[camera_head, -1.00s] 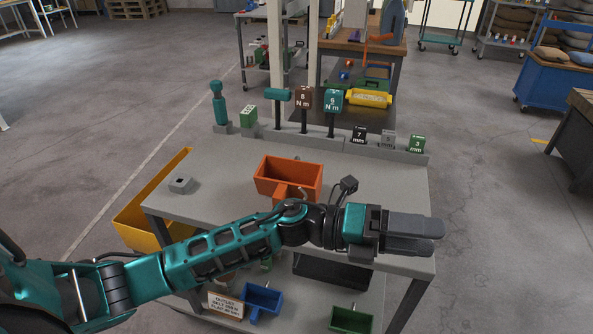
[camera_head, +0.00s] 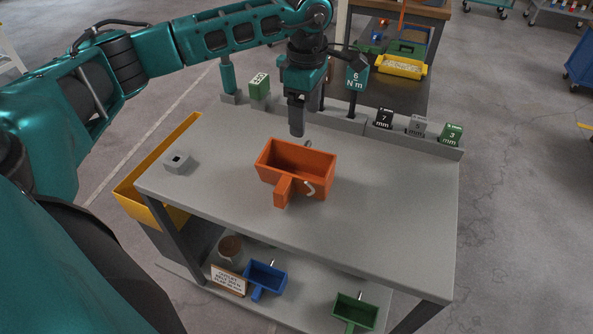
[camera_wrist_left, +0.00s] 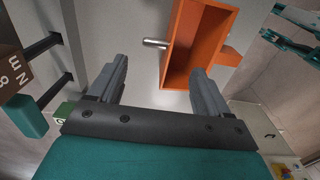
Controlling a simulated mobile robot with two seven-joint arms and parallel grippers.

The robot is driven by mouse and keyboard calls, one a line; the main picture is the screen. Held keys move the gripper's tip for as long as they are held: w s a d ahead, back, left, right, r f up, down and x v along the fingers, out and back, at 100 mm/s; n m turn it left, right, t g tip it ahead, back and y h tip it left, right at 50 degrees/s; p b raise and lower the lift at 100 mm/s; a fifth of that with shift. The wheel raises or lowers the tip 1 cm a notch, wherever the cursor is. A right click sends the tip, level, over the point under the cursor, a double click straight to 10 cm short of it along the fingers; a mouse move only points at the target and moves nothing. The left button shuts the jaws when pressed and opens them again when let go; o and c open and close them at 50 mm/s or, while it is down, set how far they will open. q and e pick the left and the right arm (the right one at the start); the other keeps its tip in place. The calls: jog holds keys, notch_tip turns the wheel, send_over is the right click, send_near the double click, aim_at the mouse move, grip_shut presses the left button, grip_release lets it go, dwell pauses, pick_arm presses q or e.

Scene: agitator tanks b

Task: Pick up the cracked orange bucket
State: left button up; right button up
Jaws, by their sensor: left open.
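The orange bucket (camera_head: 315,183) is an open rectangular bin. It sits upright on the grey bench top, with a block-like handle and a curved metal hook at its front and a metal pin at its back. I cannot make out a crack. My left gripper (camera_head: 297,128) points down just above and behind the bucket's back rim. In the left wrist view, my gripper (camera_wrist_left: 158,78) is open, with the bucket (camera_wrist_left: 178,65) and its pin (camera_wrist_left: 155,43) ahead of the fingers; nothing is held. My right gripper does not show.
The grey bench (camera_head: 390,195) is mostly clear around the bucket. A small grey block (camera_head: 178,162) is at left. Several tool stands and a green block (camera_head: 259,88) line the back. Blue (camera_head: 265,276) and green (camera_head: 354,312) bins are on the lower shelf; a yellow bin (camera_head: 140,195) hangs left.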

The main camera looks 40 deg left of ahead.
aim_at(306, 145)
pick_arm(q)
jog(key=f, duration=1)
jog(key=shift+w+f, duration=0.1)
jog(key=shift+w, duration=0.15)
jog(key=shift+c, duration=0.4)
jog(key=c, duration=1.2)
jog(key=shift+c, duration=0.2)
